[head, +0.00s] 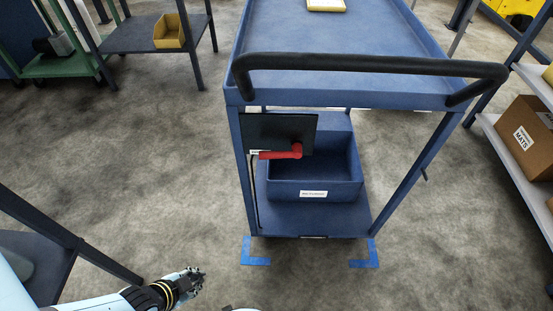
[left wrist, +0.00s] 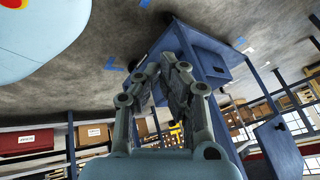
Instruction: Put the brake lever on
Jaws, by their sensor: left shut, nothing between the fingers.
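The brake lever (head: 282,153) is a red handle on a dark plate (head: 281,128) at the front left of the blue trolley (head: 241,150). It lies about level, its free end pointing left. My left gripper (head: 197,278) is low at the bottom of the head view, in front and left of the trolley, well apart from the lever. In the left wrist view the left gripper (left wrist: 170,62) is shut and empty, with the trolley (left wrist: 205,45) behind it, appearing upside down. The lever cannot be made out there. My right gripper is not in view.
A blue bin (head: 315,190) sits on the trolley's lower shelf, and a black push handle (head: 370,64) runs across the top. Blue tape corners (head: 252,258) mark the floor at its front feet. A dark blue table (head: 70,243) stands at left, shelving with boxes (head: 526,137) at right.

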